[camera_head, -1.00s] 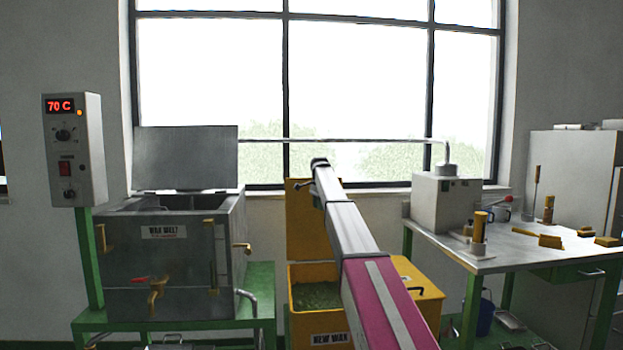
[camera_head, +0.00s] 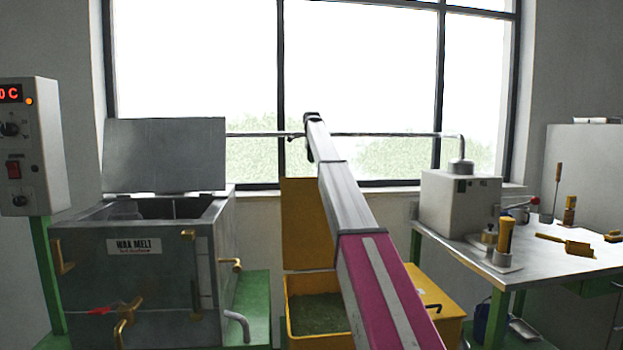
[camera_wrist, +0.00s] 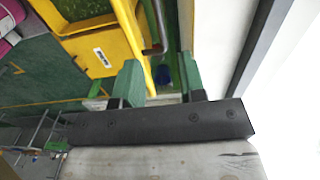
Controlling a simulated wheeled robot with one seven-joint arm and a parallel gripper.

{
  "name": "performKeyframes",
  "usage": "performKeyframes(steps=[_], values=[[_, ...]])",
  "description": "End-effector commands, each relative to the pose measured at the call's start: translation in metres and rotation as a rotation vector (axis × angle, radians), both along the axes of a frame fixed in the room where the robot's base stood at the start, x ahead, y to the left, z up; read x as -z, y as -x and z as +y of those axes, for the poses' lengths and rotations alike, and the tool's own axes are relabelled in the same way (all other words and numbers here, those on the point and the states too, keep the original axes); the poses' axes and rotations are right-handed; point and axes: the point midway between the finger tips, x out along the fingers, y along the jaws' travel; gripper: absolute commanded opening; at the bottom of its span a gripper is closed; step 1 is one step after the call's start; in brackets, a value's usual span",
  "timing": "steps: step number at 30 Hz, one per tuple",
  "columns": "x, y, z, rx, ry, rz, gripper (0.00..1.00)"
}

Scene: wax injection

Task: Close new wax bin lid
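The new wax bin (camera_head: 290,322) is yellow and holds greenish wax (camera_head: 318,313). Its yellow lid (camera_head: 306,222) stands upright at the back, open. My arm reaches forward across the right side of the bin and ends above the lid's top edge in the picture; the gripper's fingers cannot be made out there. In the wrist view my gripper (camera_wrist: 158,82) shows two green fingers spread apart, with nothing between them. A yellow bin part with a white label (camera_wrist: 103,57) lies beyond the left finger, and a dark bar handle (camera_wrist: 155,27) shows above the gap.
The grey wax melt tank (camera_head: 150,260) with its raised lid (camera_head: 165,155) stands at left beside a control box (camera_head: 28,150). A closed yellow lid with a dark handle (camera_head: 433,308) is right of my arm. A metal worktable (camera_head: 540,265) with tools and a white machine (camera_head: 460,205) is at right.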

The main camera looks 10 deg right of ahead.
Motion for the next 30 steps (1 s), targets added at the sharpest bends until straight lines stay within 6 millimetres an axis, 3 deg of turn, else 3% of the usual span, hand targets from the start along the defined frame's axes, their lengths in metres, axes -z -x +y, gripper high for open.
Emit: performKeyframes(steps=[12, 18, 25, 29, 30], values=[[0.072, 0.001, 0.000, -0.001, 0.000, 0.001, 0.37], [0.087, 0.000, 0.000, -0.001, 0.000, -0.001, 0.37], [0.088, 0.000, 0.000, -0.001, 0.000, -0.001, 0.37], [0.088, 0.000, 0.000, -0.001, 0.000, 0.000, 0.00], [0.088, 0.000, 0.000, -0.001, 0.000, 0.000, 0.00]])
